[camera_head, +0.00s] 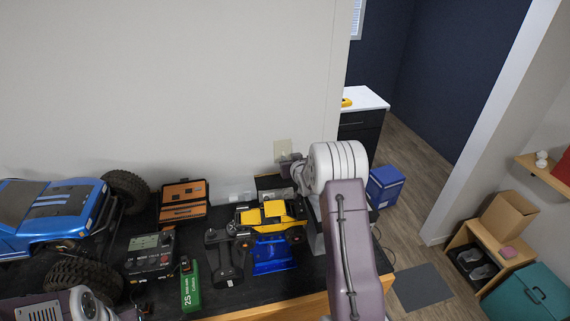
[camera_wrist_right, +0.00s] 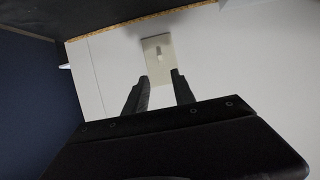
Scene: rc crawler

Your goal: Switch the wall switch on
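The wall switch (camera_head: 283,147) is a pale beige plate on the white wall, just above the back of the dark bench. In the right wrist view the plate (camera_wrist_right: 158,48) has a small light toggle at its middle, just beyond the fingertips. My right gripper (camera_head: 289,163) is close to the wall by the switch, partly hidden by its own wrist in the head view. In the wrist view its two dark fingers (camera_wrist_right: 160,76) are apart with nothing between them. I cannot tell whether they touch the plate. My left arm shows at the bottom left; its gripper is not clear.
The bench holds a blue crawler truck (camera_head: 50,212), an orange case (camera_head: 184,200), a charger (camera_head: 150,255), a green battery (camera_head: 190,289), a controller (camera_head: 226,262) and a yellow truck (camera_head: 270,216). A blue cooler (camera_head: 385,186) stands on the floor beyond the bench.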

